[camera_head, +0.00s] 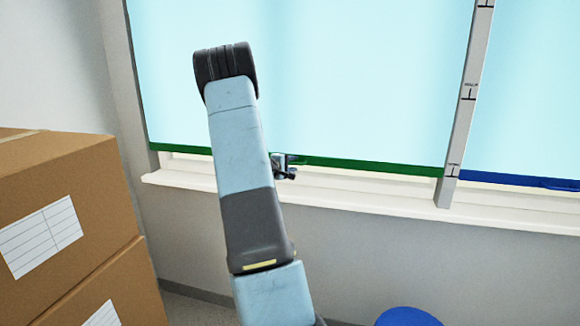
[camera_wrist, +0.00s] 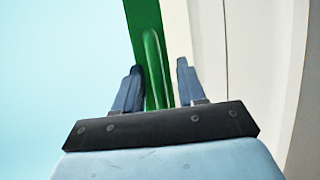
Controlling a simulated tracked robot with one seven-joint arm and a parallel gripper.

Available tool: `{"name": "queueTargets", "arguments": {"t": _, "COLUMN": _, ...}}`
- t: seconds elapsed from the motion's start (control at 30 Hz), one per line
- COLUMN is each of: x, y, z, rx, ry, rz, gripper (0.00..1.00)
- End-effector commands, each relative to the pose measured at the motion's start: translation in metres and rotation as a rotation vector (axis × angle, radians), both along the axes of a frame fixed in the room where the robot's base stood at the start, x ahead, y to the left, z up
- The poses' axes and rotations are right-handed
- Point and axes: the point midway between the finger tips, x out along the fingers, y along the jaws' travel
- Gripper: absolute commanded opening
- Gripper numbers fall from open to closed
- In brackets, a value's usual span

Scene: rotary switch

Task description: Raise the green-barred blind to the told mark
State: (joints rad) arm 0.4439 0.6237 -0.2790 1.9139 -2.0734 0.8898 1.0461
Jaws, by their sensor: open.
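The green-barred blind (camera_head: 340,80) is a pale blue sheet hanging low, its green bar (camera_head: 375,166) just above the window sill. A post (camera_head: 463,110) with black marks stands at the bar's right end; the bar is near its lowest visible mark, and the lettering is too small to read. My gripper (camera_head: 285,166) is at the green bar, partly hidden by my arm. In the wrist view my gripper (camera_wrist: 159,68) is open, with the bar's raised green grip (camera_wrist: 154,65) between its fingers. I cannot tell whether either finger touches it.
A second blind with a blue bar (camera_head: 520,180) hangs right of the post. The pale sill (camera_head: 340,200) runs below both blinds. Stacked cardboard boxes (camera_head: 60,200) stand at the left. A round blue object (camera_head: 407,317) is at the bottom edge.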

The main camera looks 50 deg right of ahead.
Motion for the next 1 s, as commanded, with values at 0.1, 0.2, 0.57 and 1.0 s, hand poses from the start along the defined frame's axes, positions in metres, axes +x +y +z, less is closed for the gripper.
{"name": "queueTargets", "arguments": {"t": 0.1, "x": 0.0003, "y": -0.0012, "z": -0.0004, "rx": 0.000, "ry": 0.000, "rz": 0.000, "gripper": 0.40}}
{"name": "queueTargets", "arguments": {"t": 0.2, "x": 0.0004, "y": -0.0010, "z": -0.0003, "rx": 0.000, "ry": 0.000, "rz": 0.001, "gripper": 0.40}}
{"name": "queueTargets", "arguments": {"t": 0.57, "x": 0.0006, "y": -0.0005, "z": -0.0003, "rx": 0.001, "ry": 0.000, "rz": 0.001, "gripper": 0.13}}
{"name": "queueTargets", "arguments": {"t": 1.0, "x": 0.0005, "y": 0.0004, "z": -0.0018, "rx": 0.003, "ry": 0.002, "rz": 0.001, "gripper": 0.00}}
